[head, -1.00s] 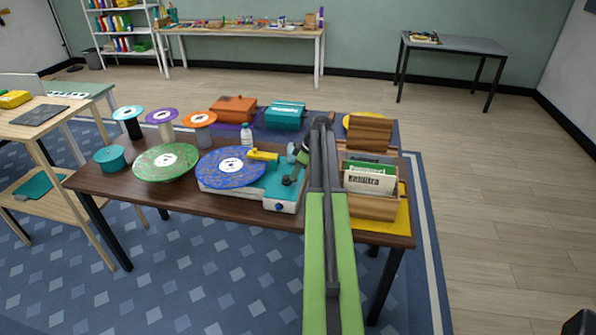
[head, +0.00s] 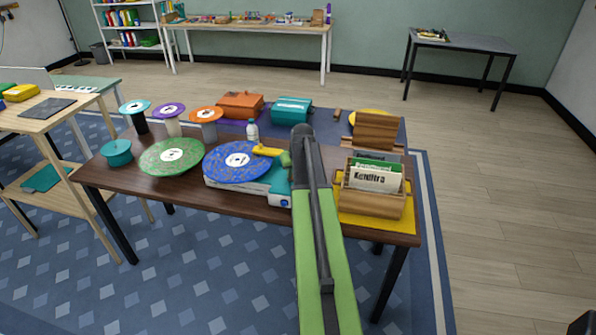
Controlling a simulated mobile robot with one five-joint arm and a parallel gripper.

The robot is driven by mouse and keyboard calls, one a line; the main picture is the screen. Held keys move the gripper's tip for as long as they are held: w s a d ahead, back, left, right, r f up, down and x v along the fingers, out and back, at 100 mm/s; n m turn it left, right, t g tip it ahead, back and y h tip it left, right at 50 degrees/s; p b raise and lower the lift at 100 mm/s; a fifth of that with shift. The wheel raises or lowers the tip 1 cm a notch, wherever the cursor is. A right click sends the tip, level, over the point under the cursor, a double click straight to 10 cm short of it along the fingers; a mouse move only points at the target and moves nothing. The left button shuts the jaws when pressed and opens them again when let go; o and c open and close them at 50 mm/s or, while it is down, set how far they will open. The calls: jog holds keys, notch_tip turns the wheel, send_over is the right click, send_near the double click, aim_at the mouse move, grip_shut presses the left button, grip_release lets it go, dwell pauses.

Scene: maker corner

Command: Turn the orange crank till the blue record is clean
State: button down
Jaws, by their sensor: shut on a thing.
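The blue record (head: 220,162) lies flat on the white and teal cleaning machine (head: 250,197), left of my arm. It has a white label, and its surface looks mottled with paler purple-grey patches. A yellow-orange bar (head: 265,150) reaches over its right edge. My gripper (head: 287,160) is low at the machine's right side, by the end of that bar. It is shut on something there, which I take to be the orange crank. My arm hides the fingertips and the crank itself.
A green record (head: 155,158) lies left of the machine, with several coloured spools behind it. A small bottle (head: 252,130) stands behind the blue record. Orange (head: 241,105) and teal boxes (head: 292,110) are at the back. A wooden record crate (head: 371,203) stands close right of my arm.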

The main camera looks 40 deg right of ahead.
jog(key=m, duration=0.2)
jog(key=w+a+m+g+h, duration=0.1)
jog(key=m, duration=0.1)
jog(key=shift+w+m+h, duration=0.2)
jog(key=shift+m+h, duration=0.1)
jog(key=m, duration=0.2)
jog(key=w+m+g, duration=0.1)
jog(key=shift+a+m+h, duration=0.3)
jog(key=shift+h, duration=0.1)
jog(key=m, duration=0.1)
jog(key=w+m+g, duration=0.1)
jog(key=m, duration=0.1)
jog(key=m+g, duration=0.1)
jog(key=shift+w, duration=0.3)
jog(key=shift+w+m+g, duration=0.25)
jog(key=shift+m+g, duration=0.1)
jog(key=shift+m, duration=0.65)
jog(key=shift+w+m+g, duration=0.25)
jog(key=shift+m+g, duration=0.1)
jog(key=shift+m, duration=0.65)
jog(key=c, duration=1.3)
grip_release()
jog(key=shift+f, duration=0.1)
jog(key=shift+c, duration=0.2)
jog(key=shift+d, duration=0.1)
